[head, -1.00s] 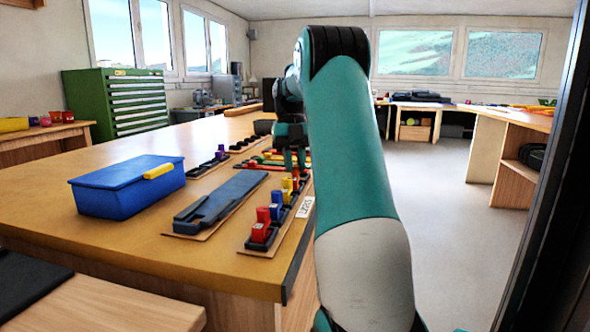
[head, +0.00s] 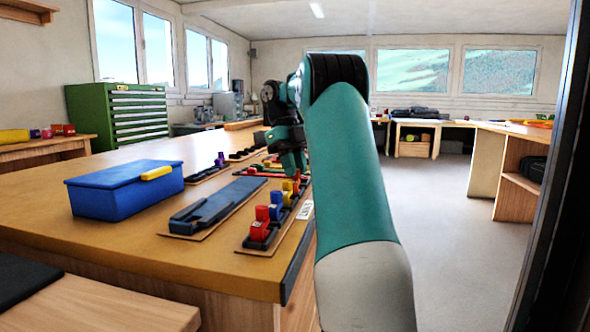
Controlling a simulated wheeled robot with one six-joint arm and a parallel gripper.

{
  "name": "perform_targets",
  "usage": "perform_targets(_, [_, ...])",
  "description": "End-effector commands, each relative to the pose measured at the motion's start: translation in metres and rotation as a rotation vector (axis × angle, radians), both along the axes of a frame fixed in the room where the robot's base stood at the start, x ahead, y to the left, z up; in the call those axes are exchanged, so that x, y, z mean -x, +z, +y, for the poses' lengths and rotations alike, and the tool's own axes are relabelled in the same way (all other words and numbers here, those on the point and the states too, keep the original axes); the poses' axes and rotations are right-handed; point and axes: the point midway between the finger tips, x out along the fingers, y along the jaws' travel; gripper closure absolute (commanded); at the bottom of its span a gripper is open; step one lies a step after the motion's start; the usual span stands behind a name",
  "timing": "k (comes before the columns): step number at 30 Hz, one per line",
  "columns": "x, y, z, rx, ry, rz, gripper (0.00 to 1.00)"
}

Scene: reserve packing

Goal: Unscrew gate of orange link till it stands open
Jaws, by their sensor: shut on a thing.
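My gripper (head: 294,171) is over the far part of a rack (head: 262,240) near the right edge of the long workbench. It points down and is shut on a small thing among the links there. I take this to be the orange link (head: 297,182), but it is tiny and partly hidden by the fingers. Its gate cannot be made out. Nearer in the same row stand a yellow link (head: 287,187), blue links (head: 276,198) and red links (head: 260,222).
A blue box (head: 120,195) with a yellow handle stands on the workbench (head: 120,238) to the left. A dark blue flat tool (head: 218,203) lies between box and rack. More small parts (head: 218,163) lie behind. A green drawer cabinet (head: 118,115) is at the back left.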

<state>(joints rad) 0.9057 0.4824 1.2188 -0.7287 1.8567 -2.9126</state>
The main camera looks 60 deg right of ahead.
Motion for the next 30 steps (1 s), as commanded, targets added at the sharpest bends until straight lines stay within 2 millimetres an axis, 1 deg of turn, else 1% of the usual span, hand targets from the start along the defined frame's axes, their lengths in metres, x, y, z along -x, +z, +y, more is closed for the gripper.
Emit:
perform_targets(2, [0.0,0.0,0.0,-0.001,-0.001,0.001,1.0])
perform_targets(3, [0.0,0.0,0.0,-0.001,-0.001,0.001,0.75])
perform_targets(5, [0.0,0.0,0.0,-0.001,-0.002,0.001,0.61])
perform_targets(6, [0.0,0.0,0.0,0.0,-0.002,0.0,0.52])
perform_targets(7, [0.0,0.0,0.0,0.0,-0.002,0.0,0.5])
perform_targets(14, [0.0,0.0,0.0,-0.001,-0.003,0.0,0.5])
perform_targets(17, [-0.001,0.005,0.0,0.0,-0.002,0.0,0.5])
perform_targets(20, [-0.004,0.016,-0.002,0.0,-0.002,0.0,0.5])
perform_targets(30, [-0.024,0.072,-0.01,-0.002,-0.002,0.0,0.5])
